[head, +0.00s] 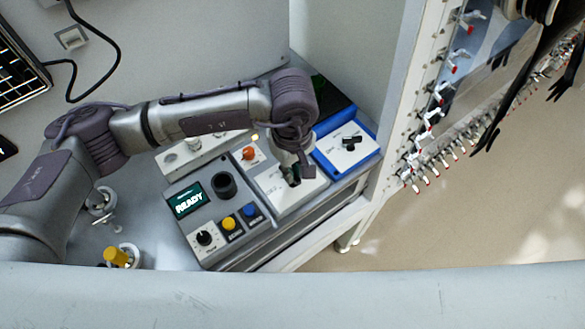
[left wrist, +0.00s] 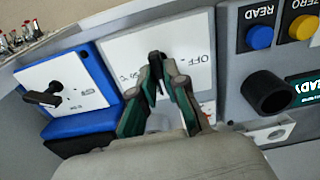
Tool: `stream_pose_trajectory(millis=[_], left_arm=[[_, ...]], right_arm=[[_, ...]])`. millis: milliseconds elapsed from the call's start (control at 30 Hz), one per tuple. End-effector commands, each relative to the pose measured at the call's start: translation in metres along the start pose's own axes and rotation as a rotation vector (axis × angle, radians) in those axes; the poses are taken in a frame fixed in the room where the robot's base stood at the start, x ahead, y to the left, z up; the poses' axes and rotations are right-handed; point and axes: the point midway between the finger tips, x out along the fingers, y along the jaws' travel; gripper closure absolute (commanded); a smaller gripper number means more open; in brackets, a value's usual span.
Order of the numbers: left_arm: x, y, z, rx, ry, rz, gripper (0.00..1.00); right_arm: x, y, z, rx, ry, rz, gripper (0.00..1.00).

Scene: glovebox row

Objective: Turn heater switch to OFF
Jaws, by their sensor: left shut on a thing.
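The heater switch is a white plate (head: 272,185) with a black lever (left wrist: 156,62); the left wrist view shows "OFF" printed on the right of the plate (left wrist: 198,30) and a partly hidden temperature mark on the left. My left gripper (left wrist: 164,80) comes from above and is shut on the black lever, one finger on each side. In the head view the left gripper (head: 294,172) hides part of the lever. The lever's exact setting is hard to tell. My right gripper is not in view.
Right of the switch is a blue-framed unit (head: 345,148) with a black knob. To the left stands a grey box with a "READY" screen (head: 188,200), a black cup (head: 223,186) and yellow and blue buttons. A white frame (head: 403,100) with clamps rises at right.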

Motion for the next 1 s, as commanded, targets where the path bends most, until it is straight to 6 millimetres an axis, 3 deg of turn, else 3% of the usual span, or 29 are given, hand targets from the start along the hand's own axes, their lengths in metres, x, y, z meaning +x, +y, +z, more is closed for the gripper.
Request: stream_pose_trajectory(millis=[600, 1000], left_arm=[[0.005, 0.000, -0.001, -0.413, 0.003, 0.004, 1.00], [0.001, -0.001, 0.000, -0.600, 0.002, 0.002, 1.00]], right_arm=[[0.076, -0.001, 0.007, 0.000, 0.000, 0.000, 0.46], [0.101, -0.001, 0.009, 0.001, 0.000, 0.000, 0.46]])
